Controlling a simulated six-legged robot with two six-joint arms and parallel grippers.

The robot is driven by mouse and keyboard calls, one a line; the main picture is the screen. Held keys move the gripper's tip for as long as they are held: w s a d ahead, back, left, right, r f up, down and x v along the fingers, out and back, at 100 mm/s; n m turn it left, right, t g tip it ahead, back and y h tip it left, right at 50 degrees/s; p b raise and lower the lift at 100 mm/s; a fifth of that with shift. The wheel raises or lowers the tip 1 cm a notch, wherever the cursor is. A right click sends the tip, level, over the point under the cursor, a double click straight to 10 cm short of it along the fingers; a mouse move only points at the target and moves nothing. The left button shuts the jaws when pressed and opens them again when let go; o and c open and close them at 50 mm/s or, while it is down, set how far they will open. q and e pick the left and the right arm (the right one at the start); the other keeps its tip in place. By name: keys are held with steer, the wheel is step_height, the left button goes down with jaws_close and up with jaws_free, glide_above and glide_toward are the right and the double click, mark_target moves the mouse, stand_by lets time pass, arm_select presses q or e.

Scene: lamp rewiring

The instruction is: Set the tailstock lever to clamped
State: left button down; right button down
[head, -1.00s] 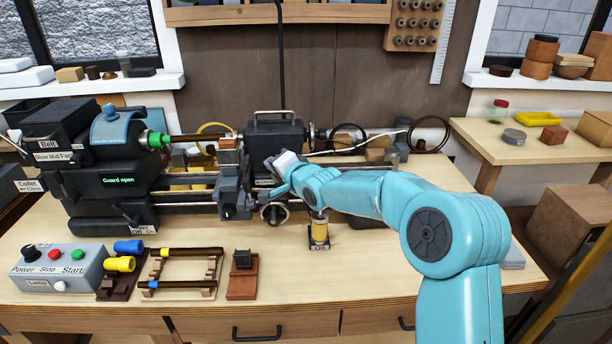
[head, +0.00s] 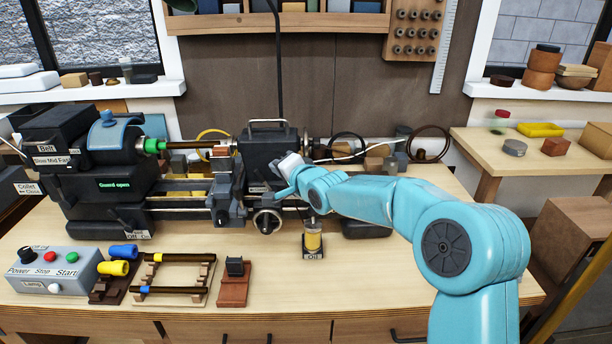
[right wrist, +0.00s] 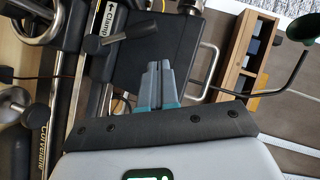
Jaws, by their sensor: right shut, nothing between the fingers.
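The tailstock (head: 266,152) is the dark block with a handle on top, mid-lathe in the head view. Its dark face (right wrist: 150,52) fills the upper middle of the right wrist view. A lever with a black knob (right wrist: 92,44) and a short metal rod lies beside a label (right wrist: 103,22) reading "Clamp" with an arrow. The lever cannot be made out in the head view. My right gripper (right wrist: 157,66) is shut and empty, over the tailstock face and apart from the knob in the picture. In the head view, its white wrist part (head: 291,164) is at the tailstock's right side. My left gripper is out of view.
A handwheel (head: 266,221) sticks out in front below the tailstock. A small oil bottle (head: 313,238) stands on the bench below my right forearm. The control box (head: 55,270) and racks of parts are at the front left. The bench's front right is clear.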

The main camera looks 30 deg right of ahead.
steer(key=b+v, duration=0.2)
steer(key=v, duration=0.8)
steer(key=shift+r, duration=0.2)
